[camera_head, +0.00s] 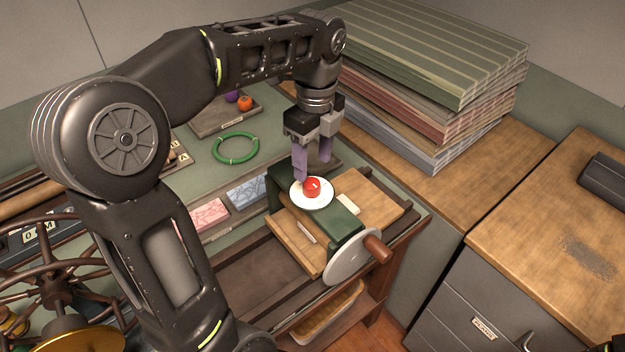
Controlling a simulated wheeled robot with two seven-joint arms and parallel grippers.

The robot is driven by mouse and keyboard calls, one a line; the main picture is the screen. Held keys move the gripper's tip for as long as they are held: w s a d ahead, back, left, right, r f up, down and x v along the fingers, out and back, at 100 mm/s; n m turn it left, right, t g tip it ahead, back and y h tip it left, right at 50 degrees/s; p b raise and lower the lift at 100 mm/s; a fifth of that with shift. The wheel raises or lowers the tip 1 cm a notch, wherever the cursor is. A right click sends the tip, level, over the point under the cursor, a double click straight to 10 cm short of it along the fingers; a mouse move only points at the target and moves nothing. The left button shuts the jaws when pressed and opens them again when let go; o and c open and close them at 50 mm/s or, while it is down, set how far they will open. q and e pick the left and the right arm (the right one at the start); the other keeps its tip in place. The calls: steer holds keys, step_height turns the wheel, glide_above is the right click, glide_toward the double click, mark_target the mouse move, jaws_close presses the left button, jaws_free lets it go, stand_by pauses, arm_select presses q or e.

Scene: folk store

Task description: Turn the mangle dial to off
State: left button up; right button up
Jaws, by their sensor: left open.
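The mangle (345,222) is a dark green block with wooden boards on both sides and a round crank disc with a brown handle at its front right. On its top is a white round dial plate (324,201) with a red knob (312,186) in the middle. My left gripper (313,172) hangs just above and behind the dial, its two purple fingers apart and nothing between them. One fingertip is close to the plate's left rim; I cannot tell whether it touches. The dial's markings are too small to read. My right gripper is not in view.
Stacked folded textiles (430,80) stand behind and right of the mangle. A green ring (235,148) and a tray (225,120) with small round items lie behind left. A wooden-topped cabinet (560,210) stands right. A spoked wheel (55,265) is at lower left.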

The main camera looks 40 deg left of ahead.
mark_target(312, 182)
arm_select(q)
step_height(312, 182, down, 6)
steer(key=shift+s+r+p, duration=0.1)
steer(key=shift+p, duration=0.4)
steer(key=shift+c, duration=0.4)
jaws_close()
